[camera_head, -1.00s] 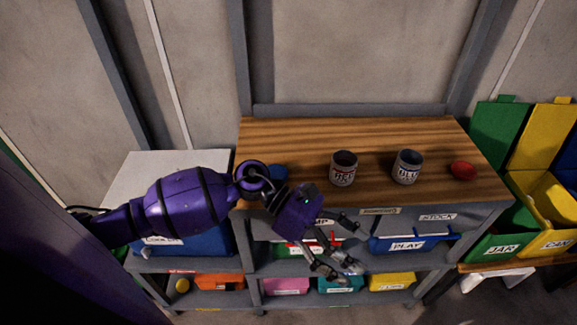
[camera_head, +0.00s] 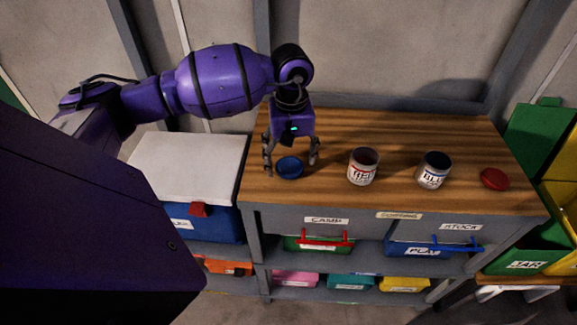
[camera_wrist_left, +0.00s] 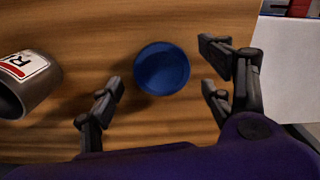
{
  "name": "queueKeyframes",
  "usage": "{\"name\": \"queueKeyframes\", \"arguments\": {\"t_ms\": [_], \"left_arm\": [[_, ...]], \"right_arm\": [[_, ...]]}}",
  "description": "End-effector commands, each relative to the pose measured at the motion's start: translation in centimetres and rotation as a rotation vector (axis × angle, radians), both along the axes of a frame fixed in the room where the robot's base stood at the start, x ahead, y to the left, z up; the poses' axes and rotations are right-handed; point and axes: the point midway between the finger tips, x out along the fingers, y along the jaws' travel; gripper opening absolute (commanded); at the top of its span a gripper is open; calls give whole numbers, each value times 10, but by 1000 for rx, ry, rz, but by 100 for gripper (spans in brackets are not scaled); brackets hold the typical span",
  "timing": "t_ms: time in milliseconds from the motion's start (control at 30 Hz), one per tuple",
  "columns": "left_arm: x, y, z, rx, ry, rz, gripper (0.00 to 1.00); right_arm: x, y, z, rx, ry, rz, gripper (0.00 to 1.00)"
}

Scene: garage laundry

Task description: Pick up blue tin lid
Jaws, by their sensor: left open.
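The blue tin lid (camera_head: 289,167) lies flat on the wooden bench top (camera_head: 322,186), near its left end. It also shows in the left wrist view (camera_wrist_left: 162,68) as a round blue disc. My left gripper (camera_head: 291,168) points down at the lid, its fingers spread open to the left and right of it. In the left wrist view the gripper (camera_wrist_left: 160,95) is open and empty, with bench showing between the fingers and the lid. My right gripper is not in view.
An open tin labelled RED (camera_head: 362,168) stands right of the lid. A tin labelled BLUE (camera_head: 433,171) and a red lid (camera_head: 494,179) are farther right. A white-topped blue cooler (camera_head: 192,165) stands left of the bench.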

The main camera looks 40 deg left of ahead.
Motion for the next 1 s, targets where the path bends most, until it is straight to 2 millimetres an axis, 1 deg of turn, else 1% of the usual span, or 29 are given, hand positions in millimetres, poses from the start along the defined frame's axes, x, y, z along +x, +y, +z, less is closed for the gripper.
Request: {"name": "queueKeyframes", "arguments": {"t_ms": [133,367,467,633,667,1000], "left_arm": [[0,0,-14,-1,-1,1,73],[0,0,-17,-1,-2,0,73],[0,0,-17,-1,-2,0,62],[0,0,-17,-1,-2,0,40],[0,0,-17,-1,-2,0,39],[1,0,-16,-1,-2,1,39]], "right_arm": [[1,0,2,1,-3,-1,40],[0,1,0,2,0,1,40],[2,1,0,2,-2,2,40],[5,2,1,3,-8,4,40],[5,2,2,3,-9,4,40],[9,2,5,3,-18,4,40]]}}
